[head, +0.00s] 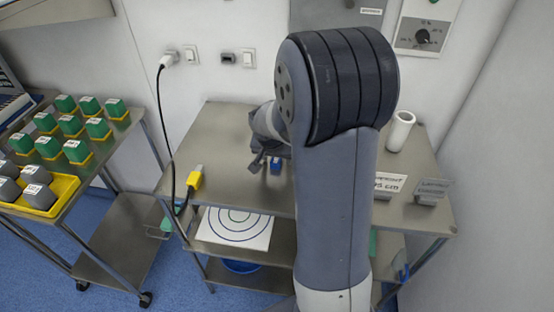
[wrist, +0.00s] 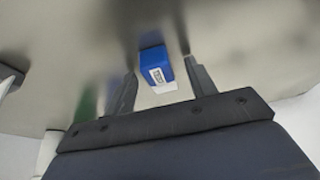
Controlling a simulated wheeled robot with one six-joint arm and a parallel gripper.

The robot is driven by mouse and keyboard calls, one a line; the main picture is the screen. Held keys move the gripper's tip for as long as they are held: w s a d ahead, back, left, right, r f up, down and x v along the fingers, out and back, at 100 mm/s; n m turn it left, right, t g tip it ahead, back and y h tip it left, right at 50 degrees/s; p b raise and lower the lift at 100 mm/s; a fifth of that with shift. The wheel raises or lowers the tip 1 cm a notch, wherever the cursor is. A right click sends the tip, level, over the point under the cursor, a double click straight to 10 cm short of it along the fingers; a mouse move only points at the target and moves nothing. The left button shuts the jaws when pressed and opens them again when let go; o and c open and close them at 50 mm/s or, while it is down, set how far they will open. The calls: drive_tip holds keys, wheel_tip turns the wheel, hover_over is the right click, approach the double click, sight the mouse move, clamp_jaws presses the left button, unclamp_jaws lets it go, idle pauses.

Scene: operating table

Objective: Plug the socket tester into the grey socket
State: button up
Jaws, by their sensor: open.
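The small blue block with a white label (wrist: 156,65), which looks like the socket tester, is on the metal table. In the head view it shows as a blue patch (head: 275,166) just below my gripper, partly hidden by my arm. My gripper (wrist: 161,67) is open, with one finger on each side of the blue block. A gap shows on both sides, so the fingers look clear of it. The grey socket (head: 228,59) is on the wall behind the table, left of a white switch, and looks empty.
A white plug (head: 170,58) sits in another wall socket. Its black cable runs down to a yellow connector (head: 195,178) at the table's left edge. A white cylinder (head: 400,131) and small signs (head: 389,185) stand on the right. A cart with green blocks (head: 97,128) is left.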

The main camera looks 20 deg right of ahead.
drive_tip(key=shift+c, duration=0.2)
drive_tip(key=c, duration=1)
drive_tip(key=shift+c, duration=0.2)
drive_tip(key=shift+r, duration=0.15)
wheel_tip(320, 180, up, 10)
